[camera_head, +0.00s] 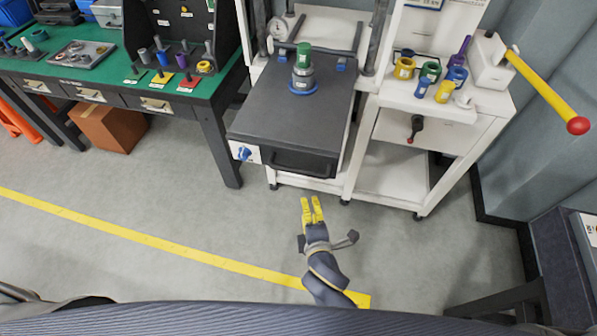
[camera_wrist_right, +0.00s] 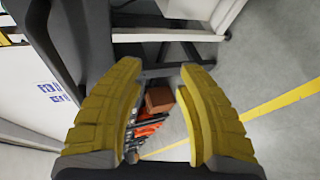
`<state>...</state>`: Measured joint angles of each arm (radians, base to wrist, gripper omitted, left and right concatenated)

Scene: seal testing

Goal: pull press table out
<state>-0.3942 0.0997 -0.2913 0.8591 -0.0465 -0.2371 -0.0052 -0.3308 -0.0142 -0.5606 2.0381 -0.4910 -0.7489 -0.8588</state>
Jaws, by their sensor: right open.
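The press table (camera_head: 292,108) is a dark grey slab with a dark handle (camera_head: 300,164) along its front edge, in the middle of the head view. A green and grey part on a blue ring (camera_head: 303,75) stands on it. My right gripper (camera_head: 311,200) has yellow fingers and is in front of and below the handle, apart from it. In the right wrist view the fingers (camera_wrist_right: 158,110) are spread with nothing held between them. A dark piece of the press (camera_wrist_right: 85,40) passes beyond the left finger there. My left gripper is not in view.
A white bench (camera_head: 440,115) with coloured rings and a yellow lever (camera_head: 545,88) stands at the right. A green workbench (camera_head: 110,70) is at the left, with a brown box (camera_head: 107,124) below. The grey floor in front is clear, crossed by a yellow line (camera_head: 130,235).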

